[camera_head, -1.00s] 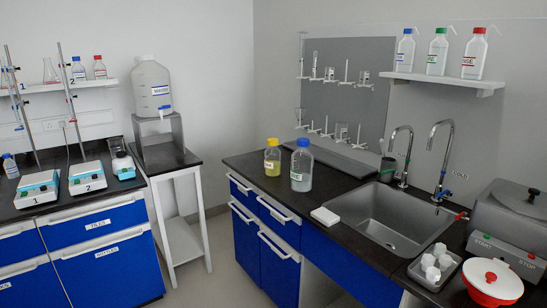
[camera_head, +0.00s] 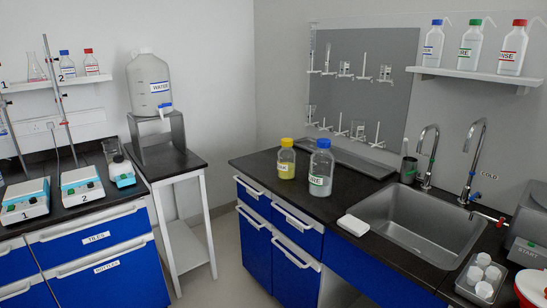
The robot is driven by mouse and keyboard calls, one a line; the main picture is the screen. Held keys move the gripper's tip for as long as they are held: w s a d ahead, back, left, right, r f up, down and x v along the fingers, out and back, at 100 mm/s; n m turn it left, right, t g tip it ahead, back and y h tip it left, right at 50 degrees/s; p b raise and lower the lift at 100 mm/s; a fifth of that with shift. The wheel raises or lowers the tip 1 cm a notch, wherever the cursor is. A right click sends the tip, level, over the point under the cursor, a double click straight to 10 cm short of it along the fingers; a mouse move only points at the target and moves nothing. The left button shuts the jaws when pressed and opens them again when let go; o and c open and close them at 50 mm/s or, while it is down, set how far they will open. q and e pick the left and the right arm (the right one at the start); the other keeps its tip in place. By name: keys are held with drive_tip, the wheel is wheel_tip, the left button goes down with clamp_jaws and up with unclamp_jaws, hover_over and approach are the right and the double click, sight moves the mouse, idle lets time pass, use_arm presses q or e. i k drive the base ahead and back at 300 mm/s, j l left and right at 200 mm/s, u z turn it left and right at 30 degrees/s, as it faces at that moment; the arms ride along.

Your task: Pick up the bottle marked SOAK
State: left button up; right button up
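No label in view reads clearly as SOAK. On the wall shelf at the upper right stand three white bottles: one with a blue cap (camera_head: 433,46), one with a green cap (camera_head: 469,50) and one with a red cap (camera_head: 512,52). The red-capped label seems to read RINSE; the blue-capped label is too small to read. On the black counter stand a yellow-capped bottle (camera_head: 286,160) with yellow contents and a larger blue-capped bottle (camera_head: 320,172), whose label I cannot read surely. Neither of my grippers is in view.
The sink (camera_head: 415,225) with two tall taps lies below the shelf (camera_head: 475,77). A WATER jug (camera_head: 149,83) stands on a side table. Hotplates (camera_head: 82,187) are at left.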

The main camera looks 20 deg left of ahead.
sight(286, 156)
drive_tip(key=i+j, duration=0.2)
drive_tip(key=j, duration=0.15)
drive_tip(key=i+j, duration=0.15)
drive_tip(key=j, duration=0.2)
drive_tip(key=i+j+z, duration=0.1)
drive_tip(key=j, duration=0.3)
drive_tip(key=i+j, duration=0.25)
drive_tip(key=j+z, duration=0.05)
drive_tip(key=j, duration=0.05)
